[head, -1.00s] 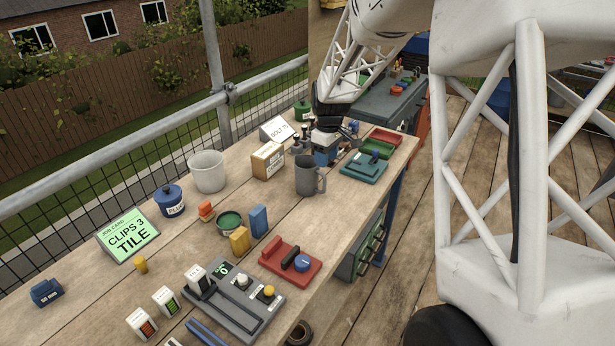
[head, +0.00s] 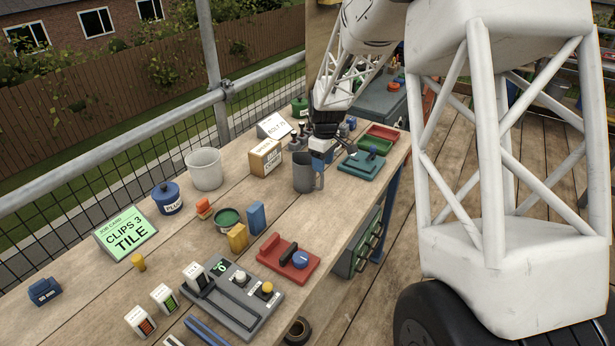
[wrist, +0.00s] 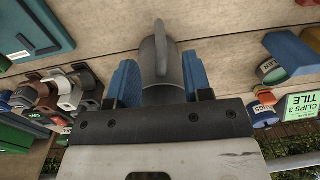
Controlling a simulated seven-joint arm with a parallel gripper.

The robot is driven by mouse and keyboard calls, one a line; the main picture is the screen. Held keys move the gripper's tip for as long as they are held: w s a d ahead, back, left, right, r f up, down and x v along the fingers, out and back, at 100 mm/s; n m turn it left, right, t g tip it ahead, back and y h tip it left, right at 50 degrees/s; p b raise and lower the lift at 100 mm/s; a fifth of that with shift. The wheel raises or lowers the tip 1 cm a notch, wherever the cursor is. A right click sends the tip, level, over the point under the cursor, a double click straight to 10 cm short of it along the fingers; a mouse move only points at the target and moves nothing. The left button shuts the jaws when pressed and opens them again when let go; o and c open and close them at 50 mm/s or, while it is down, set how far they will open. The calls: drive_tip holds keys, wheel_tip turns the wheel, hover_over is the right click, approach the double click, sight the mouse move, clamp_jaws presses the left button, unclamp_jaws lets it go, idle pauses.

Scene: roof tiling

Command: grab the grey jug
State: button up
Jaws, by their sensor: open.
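The grey jug (head: 303,177) stands upright on the workbench in the head view, its handle on its right side. In the wrist view the jug (wrist: 163,72) appears in the gap between my two blue finger pads, its handle pointing up in the picture. In the wrist view my gripper (wrist: 160,84) has a pad on each side of the jug. Contact cannot be told.
A blue block (head: 256,217) and red press (head: 289,251) are nearer. The bench around the jug's front is mostly bare.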

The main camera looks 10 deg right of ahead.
sight(322, 175)
idle(0.3)
drive_tip(key=shift+s+f, duration=0.2)
drive_tip(key=shift+f, duration=2.4)
clamp_jaws()
